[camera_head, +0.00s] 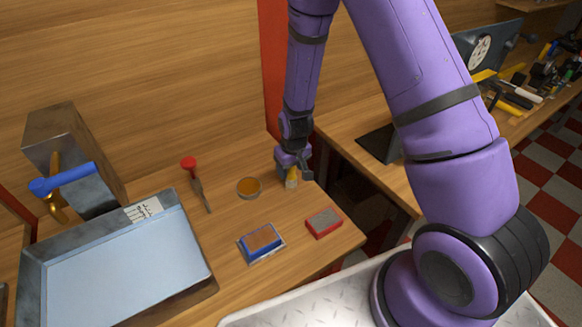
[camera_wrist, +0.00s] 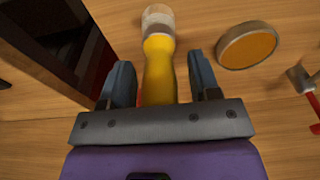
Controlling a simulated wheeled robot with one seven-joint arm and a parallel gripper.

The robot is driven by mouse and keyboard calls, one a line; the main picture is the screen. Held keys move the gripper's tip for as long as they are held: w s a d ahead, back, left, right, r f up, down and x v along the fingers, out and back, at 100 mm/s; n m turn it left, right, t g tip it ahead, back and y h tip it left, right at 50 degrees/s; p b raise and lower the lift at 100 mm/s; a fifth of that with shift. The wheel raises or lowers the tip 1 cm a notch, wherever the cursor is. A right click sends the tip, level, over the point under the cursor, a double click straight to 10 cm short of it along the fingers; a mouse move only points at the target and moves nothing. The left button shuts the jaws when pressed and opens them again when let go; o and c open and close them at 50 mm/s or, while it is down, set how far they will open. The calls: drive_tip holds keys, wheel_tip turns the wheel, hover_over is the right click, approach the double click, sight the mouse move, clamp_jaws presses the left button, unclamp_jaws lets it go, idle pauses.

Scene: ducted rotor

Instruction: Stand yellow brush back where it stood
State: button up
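The yellow brush (camera_head: 291,179) is at the far right of the workbench, just under my gripper (camera_head: 292,168). In the wrist view the brush (camera_wrist: 159,68) shows a yellow handle and a pale whitish end pointing away from me. It lies between the two fingers of my gripper (camera_wrist: 160,80), with a gap visible on each side. The fingers are open and do not appear to touch it. Part of the brush is hidden by the gripper, and I cannot tell whether it stands fully upright.
A round orange-topped tin (camera_head: 249,187) is left of the brush; a red-handled tool (camera_head: 197,183) lies beyond it. A blue block (camera_head: 261,240) and a red-edged block (camera_head: 324,222) are nearer. A metal tray (camera_head: 115,290) fills the left. A red post (camera_head: 272,70) stands behind.

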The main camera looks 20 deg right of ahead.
drive_tip(key=s+d+r+t, duration=0.1)
drive_tip(key=s+r, duration=0.2)
drive_tip(key=r, duration=0.8)
drive_tip(key=s+d+r+m, duration=0.1)
drive_tip(key=s+r, duration=0.2)
drive_tip(key=r, duration=0.7)
drive_tip(key=s+d+r+t, duration=0.1)
drive_tip(key=s+d+r, duration=0.15)
drive_tip(key=r, duration=0.85)
drive_tip(key=s+d+r+t, duration=0.1)
drive_tip(key=s+r, duration=0.4)
drive_tip(key=s, duration=0.4)
drive_tip(key=s+d+r+m, duration=0.1)
drive_tip(key=s+r, duration=0.4)
drive_tip(key=s, duration=0.4)
drive_tip(key=shift+s+d+r+t, duration=0.2)
drive_tip(key=shift+s+r+t, duration=0.1)
drive_tip(key=shift+s+t, duration=0.1)
